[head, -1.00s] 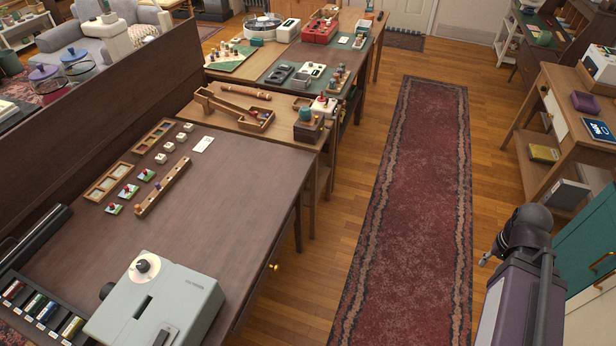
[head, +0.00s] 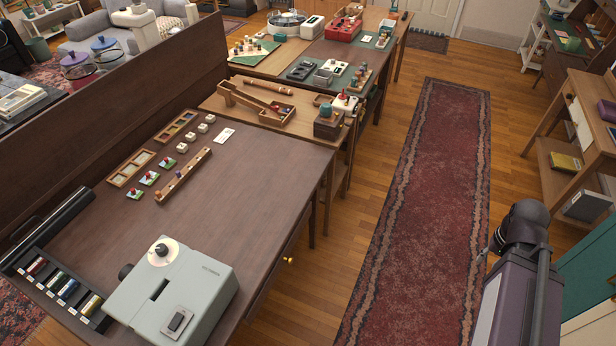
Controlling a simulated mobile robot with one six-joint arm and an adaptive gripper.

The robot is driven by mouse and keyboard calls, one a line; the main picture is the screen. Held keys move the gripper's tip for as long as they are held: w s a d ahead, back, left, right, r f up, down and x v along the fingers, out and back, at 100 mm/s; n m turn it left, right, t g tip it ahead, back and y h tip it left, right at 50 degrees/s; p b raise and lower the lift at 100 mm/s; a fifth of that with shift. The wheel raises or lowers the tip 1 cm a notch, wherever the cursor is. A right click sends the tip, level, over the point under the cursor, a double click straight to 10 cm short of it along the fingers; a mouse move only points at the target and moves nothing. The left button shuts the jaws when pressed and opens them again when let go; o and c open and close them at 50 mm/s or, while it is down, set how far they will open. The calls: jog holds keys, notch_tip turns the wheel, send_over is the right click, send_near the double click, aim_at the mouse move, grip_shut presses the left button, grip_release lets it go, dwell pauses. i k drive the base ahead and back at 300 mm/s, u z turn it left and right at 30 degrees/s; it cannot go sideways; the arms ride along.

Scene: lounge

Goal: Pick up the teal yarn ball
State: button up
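A small teal rounded thing (head: 326,110) sits on a dark wooden box (head: 327,128) at the right edge of the middle table. It is too small to tell whether it is the teal yarn ball. I see no other clear yarn ball. My arm (head: 520,265) rises at the lower right, over the floor beside the rug and well apart from the tables. My gripper's fingers do not show.
A dark table (head: 243,197) with a grey machine (head: 200,283) and game pieces stands at the left front; more cluttered tables stand behind it. A clear red runner rug (head: 420,200) runs alongside. A wooden shelf unit (head: 578,115) stands at the right.

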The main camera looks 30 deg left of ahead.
aim_at(326, 109)
jog(key=u, duration=1.2)
jog(key=k, duration=0.95)
jog(key=i, duration=0.7)
